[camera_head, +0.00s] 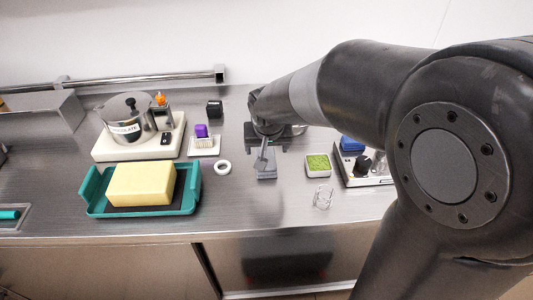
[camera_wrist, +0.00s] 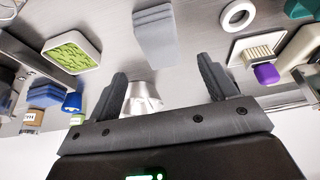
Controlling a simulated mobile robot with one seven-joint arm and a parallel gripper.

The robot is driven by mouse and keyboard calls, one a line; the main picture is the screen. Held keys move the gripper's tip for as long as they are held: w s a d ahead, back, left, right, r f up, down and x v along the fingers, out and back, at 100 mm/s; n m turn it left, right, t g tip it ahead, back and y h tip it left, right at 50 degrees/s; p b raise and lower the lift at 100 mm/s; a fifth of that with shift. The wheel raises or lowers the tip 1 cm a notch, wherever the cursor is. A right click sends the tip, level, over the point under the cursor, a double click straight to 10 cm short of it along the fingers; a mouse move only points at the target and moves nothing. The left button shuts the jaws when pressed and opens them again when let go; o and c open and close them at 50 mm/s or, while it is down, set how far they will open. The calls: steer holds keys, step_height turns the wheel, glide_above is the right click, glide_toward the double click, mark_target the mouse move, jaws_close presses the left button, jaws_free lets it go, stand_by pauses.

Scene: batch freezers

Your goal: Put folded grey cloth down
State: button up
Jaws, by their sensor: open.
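The folded grey cloth (camera_head: 266,166) lies on the steel counter, just below my gripper (camera_head: 266,145) in the head view. In the wrist view the cloth (camera_wrist: 156,36) shows as a flat grey-blue stack of layers. It lies beyond the fingertips and is not between them. My gripper (camera_wrist: 163,72) is open, with its two fingers wide apart and nothing held. Part of the cloth is hidden by my gripper in the head view.
A white ring (camera_head: 222,167) and a purple-handled brush (camera_head: 202,134) lie left of the cloth. A green-topped white dish (camera_head: 318,165) and a clear glass item (camera_head: 323,196) are at right. A teal tray (camera_head: 98,186) holds a yellow block (camera_head: 142,184). A metal cup (camera_wrist: 143,97) shows between the fingers.

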steer(key=shift+v, duration=1.65)
steer(key=s+d+r, duration=0.2)
steer(key=s+d, duration=0.1)
steer(key=s, duration=0.3)
steer(key=s+d+r, duration=0.2)
steer(key=s+d, duration=0.2)
steer(key=s, duration=0.3)
steer(key=s+d+r+t, duration=0.1)
steer(key=s+d+r, duration=0.1)
steer(key=s, duration=0.4)
steer(key=shift+s+d+r, duration=0.25)
steer(key=shift+d+r, duration=0.05)
steer(key=shift+d, duration=0.4)
